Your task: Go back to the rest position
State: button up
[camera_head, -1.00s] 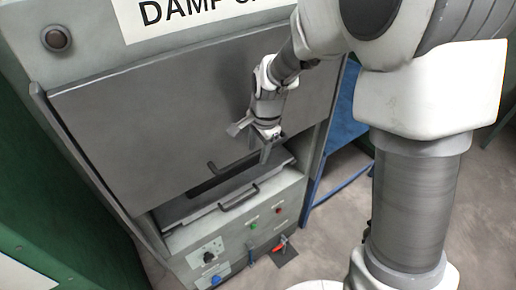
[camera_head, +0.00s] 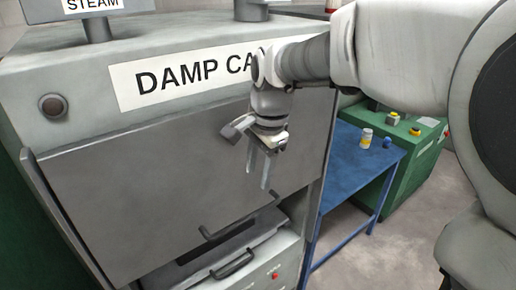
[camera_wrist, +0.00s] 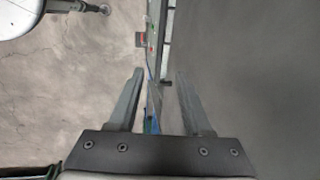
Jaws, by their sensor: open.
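My gripper (camera_head: 262,172) hangs in front of the grey front panel of the machine in the head view, with its fingers pointing down. The fingers are apart and nothing is between them. The wrist view shows the same two fingers (camera_wrist: 160,105) spread, with the floor on one side and the dark panel on the other.
Below the panel is a partly open slot with a tray handle (camera_head: 235,264). A panel handle (camera_head: 240,218) sticks out above it. A blue table (camera_head: 350,165) with a small yellow-white bottle (camera_head: 366,138) stands to the right, beside a green machine (camera_head: 415,150).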

jog(key=shift+s+d+r, duration=0.1)
jog(key=shift+r, duration=0.6)
jog(key=s+d+f+n+t+b, duration=0.1)
jog(key=s+d+n+t, duration=0.1)
jog(key=s+d+n, duration=0.3)
jog(key=s+d+f+n+t+h+b, duration=0.1)
jog(key=s+d+f+n+b, duration=0.1)
jog(key=s+d+n, duration=0.3)
jog(key=shift+s+d+f+n+t, duration=0.35)
jog(key=shift+s+d, duration=1.1)
jog(key=shift+s, duration=2.3)
